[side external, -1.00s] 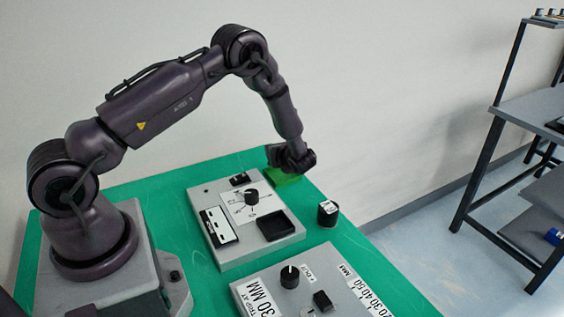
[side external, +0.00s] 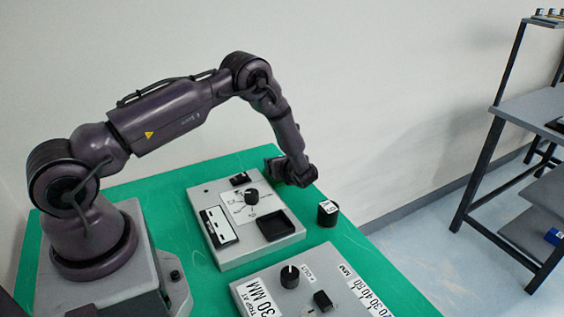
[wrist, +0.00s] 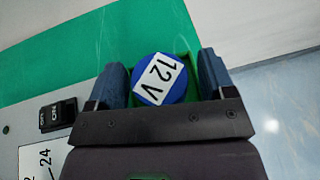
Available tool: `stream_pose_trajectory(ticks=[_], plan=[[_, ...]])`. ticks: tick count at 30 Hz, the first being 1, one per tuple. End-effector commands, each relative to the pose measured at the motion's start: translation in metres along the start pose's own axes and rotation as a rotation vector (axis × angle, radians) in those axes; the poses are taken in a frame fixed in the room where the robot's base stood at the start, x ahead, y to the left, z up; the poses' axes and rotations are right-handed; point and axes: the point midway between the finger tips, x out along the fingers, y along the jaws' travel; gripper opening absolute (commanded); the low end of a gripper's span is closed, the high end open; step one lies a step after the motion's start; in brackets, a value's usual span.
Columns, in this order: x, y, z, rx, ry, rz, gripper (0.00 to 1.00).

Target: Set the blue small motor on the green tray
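The blue small motor (wrist: 160,80) shows from above in the wrist view, a round blue top with a white "12 V" label. It stands upright over the green tray (wrist: 192,97), of which strips show around it. My gripper (wrist: 164,75) has a finger on either side of the motor. A gap shows on the right and the left finger is very close, so the fingers look open around it. In the side view my gripper (side external: 294,178) is low at the table's far edge and hides the tray and motor.
A grey panel (side external: 238,252) with a knob, a switch and a black square recess lies in front of my gripper. A black cylinder (side external: 328,213) with a white label stands to the right. A second panel (side external: 262,287) is nearer. The white wall is close behind.

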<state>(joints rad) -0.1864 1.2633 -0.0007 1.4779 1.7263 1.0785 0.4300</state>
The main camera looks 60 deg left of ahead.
Motion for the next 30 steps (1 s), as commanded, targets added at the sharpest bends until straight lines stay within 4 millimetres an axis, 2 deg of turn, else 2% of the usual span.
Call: stream_pose_trajectory(ticks=[8, 10, 24, 30], plan=[[-0.001, 0.000, 0.003, -0.001, 0.000, 0.000, 0.76], [-0.008, -0.001, 0.003, 0.001, 0.001, -0.002, 0.76], [-0.100, -0.001, 0.003, 0.001, 0.000, -0.004, 0.76], [-0.120, 0.000, 0.004, -0.004, 0.002, 0.000, 0.76]])
